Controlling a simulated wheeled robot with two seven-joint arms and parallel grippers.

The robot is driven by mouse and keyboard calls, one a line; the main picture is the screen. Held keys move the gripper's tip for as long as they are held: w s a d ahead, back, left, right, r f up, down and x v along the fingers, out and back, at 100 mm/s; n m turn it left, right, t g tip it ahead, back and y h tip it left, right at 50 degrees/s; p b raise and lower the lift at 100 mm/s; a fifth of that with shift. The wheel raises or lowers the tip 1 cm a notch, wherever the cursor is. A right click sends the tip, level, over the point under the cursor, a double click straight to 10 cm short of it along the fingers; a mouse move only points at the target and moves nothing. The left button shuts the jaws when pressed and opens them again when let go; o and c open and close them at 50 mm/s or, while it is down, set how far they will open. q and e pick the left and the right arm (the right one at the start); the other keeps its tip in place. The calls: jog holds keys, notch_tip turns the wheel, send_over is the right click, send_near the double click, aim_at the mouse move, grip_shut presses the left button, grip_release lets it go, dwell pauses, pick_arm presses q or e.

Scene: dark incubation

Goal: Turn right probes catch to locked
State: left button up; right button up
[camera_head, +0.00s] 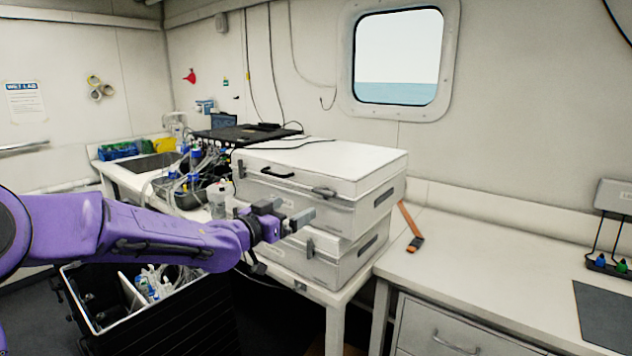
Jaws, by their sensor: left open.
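Two pale cases are stacked on the bench. The upper case (300,212) has a dark handle (277,174) and a grey right catch (325,192) on its front, lying roughly along the lid seam. The lower case (338,268) has a right catch (311,247), which seems to hang down. No label is readable, so I cannot tell which case is the probes one. My left gripper (298,213) is open and empty in front of the upper case, a little left of and below its right catch. It hides part of both fronts. My right gripper is not in view.
A black crate (185,325) with bottles and tubing stands below left. Tubing and bottles (190,180) crowd the bench by the sink (155,162). An orange-and-black tool (415,244) lies right of the cases. The right bench (480,265) is largely clear.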

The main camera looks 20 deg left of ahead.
aim_at(321, 192)
pick_arm(q)
jog(key=p+x, duration=0.1)
jog(key=x, duration=0.2)
jog(key=p+x, duration=0.1)
jog(key=x, duration=0.2)
jog(key=p+x, duration=0.1)
jog(key=x, duration=0.2)
jog(key=shift+w+r+p, duration=0.25)
jog(key=shift+r+p, duration=0.05)
jog(key=shift+p, duration=0.1)
jog(key=shift+w+d+f, duration=0.1)
jog(key=shift+w+d, duration=0.15)
jog(key=shift+w, duration=0.3)
jog(key=c, duration=1.1)
